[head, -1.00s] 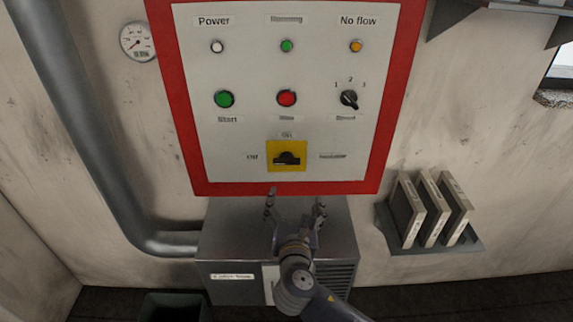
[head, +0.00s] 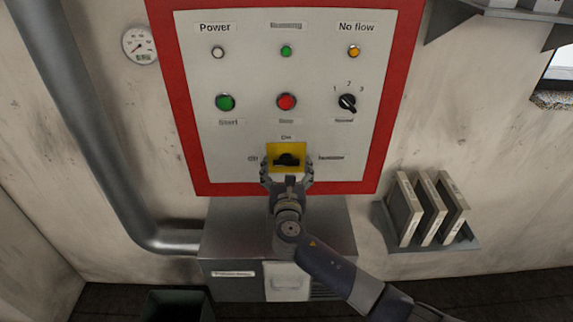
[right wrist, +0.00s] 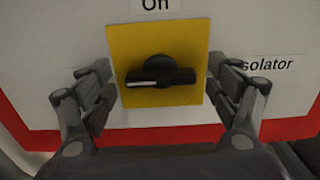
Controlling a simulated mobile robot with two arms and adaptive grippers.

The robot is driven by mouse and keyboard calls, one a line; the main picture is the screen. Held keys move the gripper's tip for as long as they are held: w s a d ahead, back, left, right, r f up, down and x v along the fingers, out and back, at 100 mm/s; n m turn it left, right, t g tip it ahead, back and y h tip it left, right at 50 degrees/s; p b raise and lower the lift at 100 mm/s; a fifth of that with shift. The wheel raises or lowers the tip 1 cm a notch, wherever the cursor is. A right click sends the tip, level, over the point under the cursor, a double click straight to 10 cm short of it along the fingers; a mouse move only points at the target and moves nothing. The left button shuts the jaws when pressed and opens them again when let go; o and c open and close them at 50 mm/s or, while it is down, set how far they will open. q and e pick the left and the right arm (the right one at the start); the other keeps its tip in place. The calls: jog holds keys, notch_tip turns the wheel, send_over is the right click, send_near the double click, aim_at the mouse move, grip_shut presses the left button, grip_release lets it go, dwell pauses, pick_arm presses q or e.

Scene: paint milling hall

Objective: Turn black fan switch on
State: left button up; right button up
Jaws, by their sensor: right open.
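The black switch (head: 287,160) is a rotary handle on a yellow plate (head: 272,150), low on the red-framed panel. In the right wrist view the handle (right wrist: 160,77) lies horizontal, its white-marked end pointing left. "On" is printed above the plate; the left label looks like "Off" in the head view. My right gripper (head: 287,172) is open and empty in front of the plate. In the right wrist view its fingers (right wrist: 160,88) stand either side of the handle, apart from it. My left gripper is not in view.
The panel (head: 240,75) also carries a green button (head: 225,102), a red button (head: 287,101) and a black 1-2-3 selector (head: 347,102). A metal cabinet (head: 230,240) stands below. A shelf with binders (head: 425,210) is at the right, a pipe (head: 75,110) at the left.

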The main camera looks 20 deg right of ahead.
jog(key=shift+w, duration=0.1)
jog(key=c, duration=1)
jog(key=shift+c, duration=0.2)
jog(key=shift+m, duration=0.3)
jog(key=m+b, duration=0.2)
jog(key=m, duration=0.1)
jog(key=shift+f+m+b, duration=0.15)
jog(key=shift+m+b, duration=0.15)
jog(key=shift+b, duration=0.1)
jog(key=m+b, duration=0.3)
jog(key=m, duration=0.2)
jog(key=shift+d, duration=0.15)
jog(key=m+b, duration=0.2)
jog(key=m, duration=0.3)
jog(key=shift+f+b, duration=0.1)
jog(key=shift+b, duration=0.3)
jog(key=shift+m+b, duration=0.95)
jog(key=shift+m, duration=0.85)
